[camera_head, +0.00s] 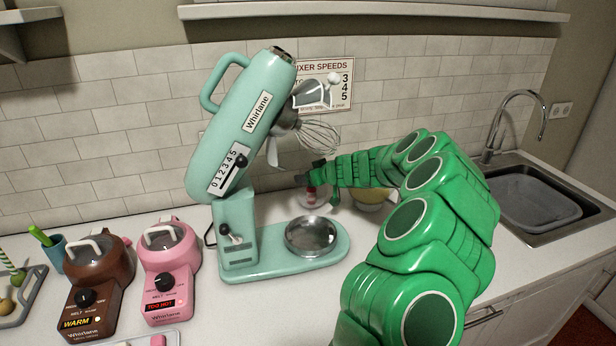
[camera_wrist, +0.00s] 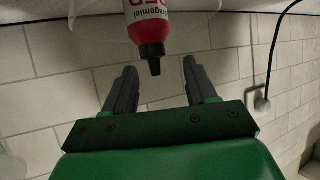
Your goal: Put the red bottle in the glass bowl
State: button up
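The red bottle (camera_wrist: 150,27) has a white label and a black cap, which points toward my gripper in the wrist view. In the head view it is a small red patch (camera_head: 311,190) beyond my gripper. The clear glass bowl (camera_head: 317,203) surrounds that patch in the head view, and its pale rim (camera_wrist: 95,27) shows beside the bottle in the wrist view. The bottle appears to be inside the bowl; its base is out of view. My gripper (camera_wrist: 160,72) is open and empty, with visible gaps between the fingers and the cap; it also shows in the head view (camera_head: 318,180).
A teal stand mixer (camera_head: 240,130) with a raised whisk and a metal bowl (camera_head: 312,235) stands left of my arm. A yellowish bowl (camera_head: 370,207) is partly behind my arm. Brown (camera_head: 97,272) and pink (camera_head: 170,265) melters stand left. A sink (camera_head: 540,200) is right.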

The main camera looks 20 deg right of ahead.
dwell(0.5)
notch_tip(320, 180, up, 7)
dwell(0.6)
